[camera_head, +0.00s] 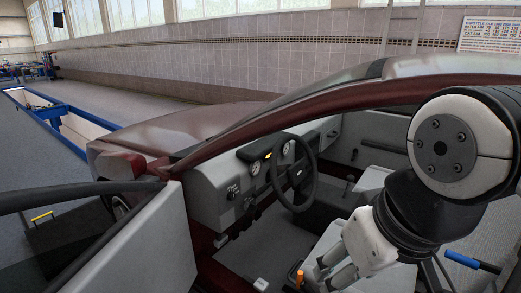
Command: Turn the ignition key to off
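The car's dashboard (212,190) shows through the open driver's side, with a black steering wheel (294,172) in front of it. A small dark control with markings (233,191) sits on the dashboard left of the wheel. I cannot tell whether it is the ignition switch, and I make out no key for certain. My gripper (328,272) is low in the picture, right of and below the wheel, apart from the dashboard. Its fingers are partly cut off by the lower edge, so I cannot tell whether it is open or shut.
The open car door (150,245) stands at the left. The roof frame (290,112) arches over the opening. An orange handle (298,276) is close to my gripper's left. A gear lever (348,184) stands beyond the wheel. A blue-handled tool (462,259) lies at the right.

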